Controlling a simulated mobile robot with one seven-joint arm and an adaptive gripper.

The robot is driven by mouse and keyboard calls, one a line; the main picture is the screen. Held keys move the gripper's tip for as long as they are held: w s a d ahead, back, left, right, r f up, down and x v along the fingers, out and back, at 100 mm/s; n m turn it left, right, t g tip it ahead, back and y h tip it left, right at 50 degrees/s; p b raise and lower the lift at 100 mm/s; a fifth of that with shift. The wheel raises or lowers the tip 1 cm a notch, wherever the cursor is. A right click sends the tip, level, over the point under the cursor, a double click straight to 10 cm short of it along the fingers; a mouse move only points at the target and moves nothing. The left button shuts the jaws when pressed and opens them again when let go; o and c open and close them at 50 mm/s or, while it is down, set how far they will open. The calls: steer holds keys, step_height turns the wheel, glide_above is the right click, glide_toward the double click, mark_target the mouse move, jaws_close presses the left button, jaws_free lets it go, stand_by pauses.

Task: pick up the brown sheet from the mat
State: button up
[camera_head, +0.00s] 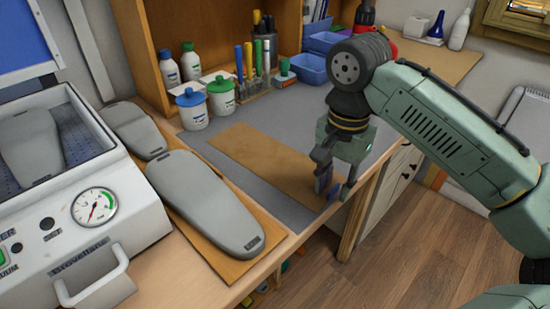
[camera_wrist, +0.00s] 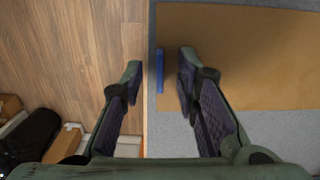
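The brown sheet (camera_head: 262,160) lies flat on the grey mat (camera_head: 232,183) on the bench. In the wrist view the sheet (camera_wrist: 255,55) fills the upper right, with the mat (camera_wrist: 270,130) below it. My gripper (camera_head: 336,192) is at the sheet's end by the bench edge. In the wrist view my gripper (camera_wrist: 158,68) is open and empty. Its right finger is over the end of the sheet, and its left finger is beyond the bench edge, over the floor. I cannot tell whether a finger touches the sheet. The gripper hides the sheet's end corner in the head view.
A small blue strip (camera_wrist: 160,70) shows at the sheet's end between the fingers. Grey insole forms (camera_head: 205,200) lie left of the mat, beside a press with a gauge (camera_head: 95,207). White jars (camera_head: 192,110), a tool rack and blue bins (camera_head: 310,68) stand behind.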

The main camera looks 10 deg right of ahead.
jaws_close()
stand_by(0.3)
stand_by(0.4)
